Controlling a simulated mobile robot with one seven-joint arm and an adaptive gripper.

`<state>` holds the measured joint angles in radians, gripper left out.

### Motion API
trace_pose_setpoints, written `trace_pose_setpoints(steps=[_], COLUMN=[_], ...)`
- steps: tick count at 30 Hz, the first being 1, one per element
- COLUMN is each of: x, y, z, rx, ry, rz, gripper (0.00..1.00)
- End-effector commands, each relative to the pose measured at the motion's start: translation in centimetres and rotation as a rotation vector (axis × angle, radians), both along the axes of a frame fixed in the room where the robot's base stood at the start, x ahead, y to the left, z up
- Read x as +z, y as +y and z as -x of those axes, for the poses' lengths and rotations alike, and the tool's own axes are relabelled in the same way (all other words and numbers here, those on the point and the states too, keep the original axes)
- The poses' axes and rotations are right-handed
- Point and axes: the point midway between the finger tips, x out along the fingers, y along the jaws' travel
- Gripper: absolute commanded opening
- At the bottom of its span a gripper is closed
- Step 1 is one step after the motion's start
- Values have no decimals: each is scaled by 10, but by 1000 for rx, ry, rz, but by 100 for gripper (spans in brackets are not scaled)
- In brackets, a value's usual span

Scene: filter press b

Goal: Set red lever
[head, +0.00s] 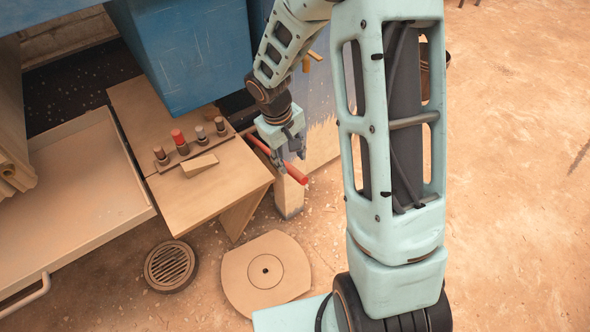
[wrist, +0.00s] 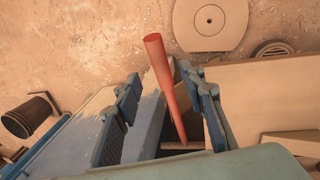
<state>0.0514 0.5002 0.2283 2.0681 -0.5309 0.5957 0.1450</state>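The red lever (head: 292,173) is a slanted rod beside the pale post at the wooden table's right side. In the wrist view the red lever (wrist: 165,75) shows almost whole, with its thick end toward the top. My gripper (head: 290,152) is at the lever and hides its middle in the head view. In the wrist view my gripper (wrist: 160,78) is open, with a finger on each side of the lever. The lever lies closer to the right-hand finger; I cannot tell whether they touch.
Several knobs, one a red knob (head: 180,141), stand on the wooden table (head: 225,176) left of my gripper. A blue cabinet (head: 190,50) rises behind. A round plate (head: 280,283) and a drain grate (head: 170,266) lie on the floor. Open floor is at the right.

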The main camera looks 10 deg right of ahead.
Motion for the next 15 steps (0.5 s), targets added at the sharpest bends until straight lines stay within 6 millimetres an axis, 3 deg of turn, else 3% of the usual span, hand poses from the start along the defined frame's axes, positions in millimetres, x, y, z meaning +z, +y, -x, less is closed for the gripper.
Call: trace_pose_setpoints(steps=[6, 15], x=[-43, -69], y=[-7, -12], z=[-3, -7], rx=[1, 1], ry=[2, -2], rz=[0, -1], gripper=[37, 37])
